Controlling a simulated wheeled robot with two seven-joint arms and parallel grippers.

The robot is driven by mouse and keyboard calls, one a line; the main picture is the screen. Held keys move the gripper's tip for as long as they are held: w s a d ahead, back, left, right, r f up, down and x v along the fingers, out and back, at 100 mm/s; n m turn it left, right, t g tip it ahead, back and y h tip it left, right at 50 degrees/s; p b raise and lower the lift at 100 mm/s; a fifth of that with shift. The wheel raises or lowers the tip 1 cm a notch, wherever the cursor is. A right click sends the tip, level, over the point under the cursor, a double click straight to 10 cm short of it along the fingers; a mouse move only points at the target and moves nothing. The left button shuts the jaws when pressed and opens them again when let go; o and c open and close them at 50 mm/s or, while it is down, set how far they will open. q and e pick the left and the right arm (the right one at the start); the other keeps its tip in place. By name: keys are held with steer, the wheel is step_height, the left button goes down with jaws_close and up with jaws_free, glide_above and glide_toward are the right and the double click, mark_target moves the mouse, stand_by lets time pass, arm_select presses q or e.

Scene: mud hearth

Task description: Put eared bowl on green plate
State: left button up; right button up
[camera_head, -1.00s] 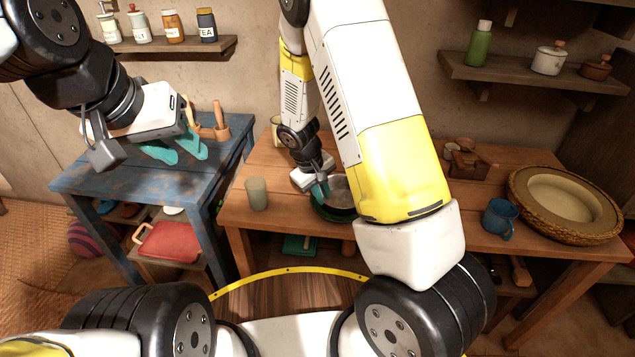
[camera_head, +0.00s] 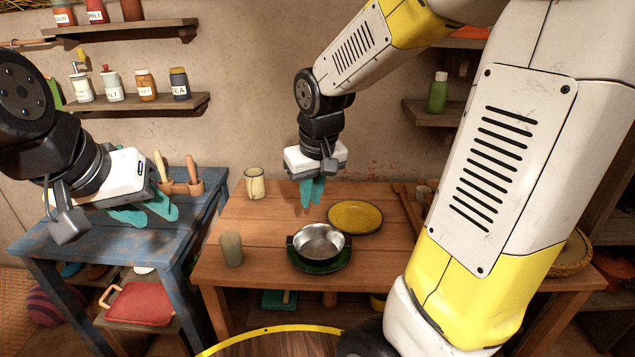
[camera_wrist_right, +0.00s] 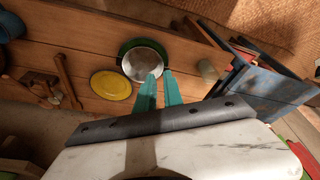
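The eared bowl (camera_head: 320,240), a metal bowl with a dark outside and small side ears, sits upright on the green plate (camera_head: 322,268) near the table's front edge. In the right wrist view the bowl (camera_wrist_right: 143,62) covers most of the plate, whose green rim (camera_wrist_right: 128,44) shows along one side. My right gripper (camera_head: 311,204) hangs above the table, behind the bowl and clear of it. Its teal fingers (camera_wrist_right: 160,75) are a little apart with nothing between them. My left gripper (camera_head: 146,218) is over the blue table, open and empty.
A yellow plate (camera_head: 355,217) lies just behind the bowl. A greenish cup (camera_head: 231,249) stands to its left and a cream mug (camera_head: 254,184) at the back left. Wooden utensils (camera_head: 407,208) lie to the right. My right arm hides much of the table's right side.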

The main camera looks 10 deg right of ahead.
steer(key=s+d+r+m+t+y, duration=0.1)
steer(key=s+r+m+t, duration=0.1)
steer(key=s+r, duration=0.6)
steer(key=s+t, duration=0.1)
steer(key=s, duration=0.3)
steer(key=shift+d+r+y, duration=0.2)
steer(key=shift+r+y, duration=0.2)
